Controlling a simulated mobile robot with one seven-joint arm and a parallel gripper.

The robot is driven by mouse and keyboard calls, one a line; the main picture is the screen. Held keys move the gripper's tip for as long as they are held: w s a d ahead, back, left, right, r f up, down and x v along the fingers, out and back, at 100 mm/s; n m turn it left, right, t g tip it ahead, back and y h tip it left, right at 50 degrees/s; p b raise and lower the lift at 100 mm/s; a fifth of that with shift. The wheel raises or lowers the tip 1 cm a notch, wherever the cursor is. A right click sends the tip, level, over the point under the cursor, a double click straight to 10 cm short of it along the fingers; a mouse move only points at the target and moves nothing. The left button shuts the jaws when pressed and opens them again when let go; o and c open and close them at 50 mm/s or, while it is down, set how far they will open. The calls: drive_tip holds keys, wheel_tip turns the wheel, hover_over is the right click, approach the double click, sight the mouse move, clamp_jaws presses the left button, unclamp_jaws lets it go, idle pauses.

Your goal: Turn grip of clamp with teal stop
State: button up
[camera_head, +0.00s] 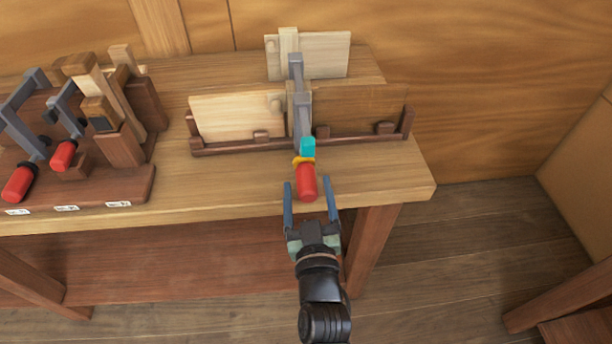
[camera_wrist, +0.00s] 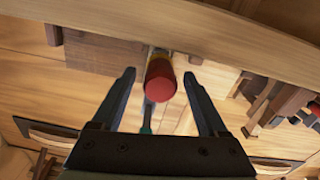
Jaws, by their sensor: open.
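The clamp with the teal stop has a grey metal bar (camera_head: 299,90) that lies across the planks on the bench. Its teal stop (camera_head: 307,147) sits just behind a yellow collar (camera_head: 303,160) and the red grip (camera_head: 307,183). The grip points toward me near the bench's front edge. My gripper (camera_head: 310,184) is open, with a blue-grey finger on each side of the grip's near end. In the wrist view the red grip's round end (camera_wrist: 161,88) shows between the two fingertips, with a gap on both sides; contact is not visible.
The planks (camera_head: 236,116) rest in a dark wooden holder (camera_head: 240,148) on the bench (camera_head: 390,182). At left, a rack (camera_head: 110,190) holds two more red-handled clamps (camera_head: 18,182) and several wooden blocks.

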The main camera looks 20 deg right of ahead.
sight(306, 180)
drive_tip(key=shift+x, duration=1.55)
clamp_jaws()
